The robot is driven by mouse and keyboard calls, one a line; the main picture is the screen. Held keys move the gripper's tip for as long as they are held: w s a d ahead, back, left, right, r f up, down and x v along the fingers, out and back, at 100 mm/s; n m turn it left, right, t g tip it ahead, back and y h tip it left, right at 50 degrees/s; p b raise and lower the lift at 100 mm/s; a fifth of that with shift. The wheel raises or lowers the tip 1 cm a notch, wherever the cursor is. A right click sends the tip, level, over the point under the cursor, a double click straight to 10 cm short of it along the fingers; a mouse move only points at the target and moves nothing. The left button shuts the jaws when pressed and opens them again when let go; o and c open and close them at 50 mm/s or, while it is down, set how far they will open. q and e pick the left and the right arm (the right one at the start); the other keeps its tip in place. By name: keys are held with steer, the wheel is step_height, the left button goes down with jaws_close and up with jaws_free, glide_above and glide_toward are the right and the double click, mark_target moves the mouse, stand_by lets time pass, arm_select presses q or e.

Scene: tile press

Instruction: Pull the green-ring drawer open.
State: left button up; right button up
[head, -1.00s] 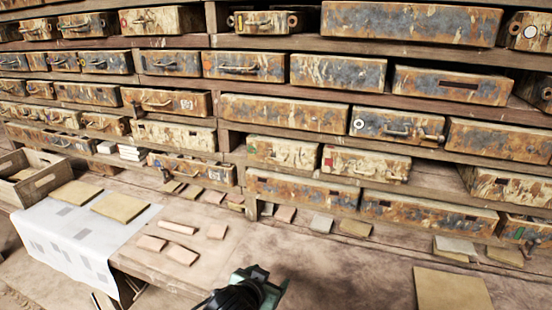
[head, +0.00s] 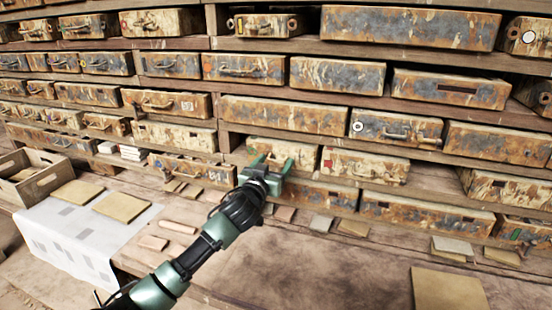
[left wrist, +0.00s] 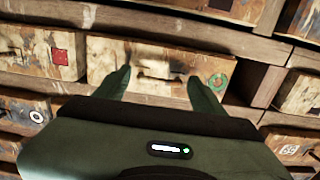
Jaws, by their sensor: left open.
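The green-ring drawer (head: 303,153) is a worn, cream and rust-coloured drawer front in the lower middle of the shelf wall, partly hidden behind my gripper in the head view. In the left wrist view the drawer (left wrist: 145,55) fills the middle, its green ring (left wrist: 218,81) is at the right end and its handle (left wrist: 160,68) is near the centre. My left gripper (head: 271,163) is open in front of this drawer. In the left wrist view its fingertips (left wrist: 160,76) appear on either side of the handle; I cannot tell whether they touch anything. My right gripper is not in view.
A drawer with a red square (head: 366,165) sits just right of the green-ring drawer. Other drawers crowd the shelves around. Loose tiles (head: 321,223) lie on the bench below. A wooden crate (head: 35,180) and a white sheet (head: 70,240) are at the left.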

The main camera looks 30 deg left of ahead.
arm_select(q)
steer(key=shift+w+a, duration=0.15)
steer(key=shift+w, duration=0.55)
